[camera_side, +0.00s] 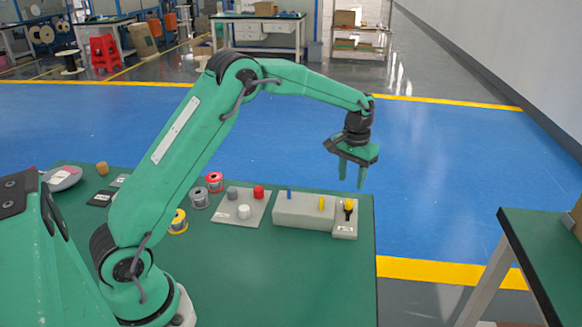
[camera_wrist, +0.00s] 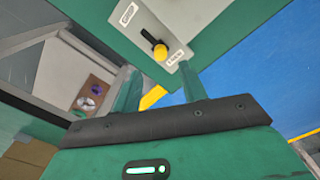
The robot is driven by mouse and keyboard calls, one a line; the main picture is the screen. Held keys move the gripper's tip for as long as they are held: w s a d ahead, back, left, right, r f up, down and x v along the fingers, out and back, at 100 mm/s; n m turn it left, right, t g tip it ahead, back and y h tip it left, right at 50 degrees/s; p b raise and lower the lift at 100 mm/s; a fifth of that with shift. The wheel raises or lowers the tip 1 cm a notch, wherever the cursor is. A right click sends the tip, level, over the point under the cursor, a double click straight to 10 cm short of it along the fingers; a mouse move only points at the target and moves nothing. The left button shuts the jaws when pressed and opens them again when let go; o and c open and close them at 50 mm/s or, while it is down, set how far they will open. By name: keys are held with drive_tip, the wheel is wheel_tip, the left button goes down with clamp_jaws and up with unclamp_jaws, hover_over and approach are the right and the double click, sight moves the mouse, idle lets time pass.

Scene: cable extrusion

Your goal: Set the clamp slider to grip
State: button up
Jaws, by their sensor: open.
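The clamp slider is a small grey box (camera_side: 345,229) at the right end of a long grey block, with a yellow knob (camera_side: 348,204) on a dark slot. In the side view the knob sits toward the far end of the slot. In the wrist view the yellow knob (camera_wrist: 160,52) is near one of two white labels (camera_wrist: 174,58), the other label (camera_wrist: 127,14) lying at the opposite end; I cannot read them surely. My gripper (camera_side: 351,182) is open and empty, above the box. In the wrist view my gripper (camera_wrist: 158,72) has its fingers apart, with the knob just beyond the tips.
The long grey block (camera_side: 297,211) carries a blue and a yellow lever. A grey plate (camera_side: 228,215) with red, grey and white knobs lies to its left, then wire spools (camera_side: 178,222). The green table (camera_side: 340,275) is clear in front.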

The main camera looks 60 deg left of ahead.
sight(349, 201)
drive_tip(key=shift+w+f, duration=0.1)
drive_tip(key=shift+f, duration=0.2)
drive_tip(key=shift+f, duration=3.8)
clamp_jaws()
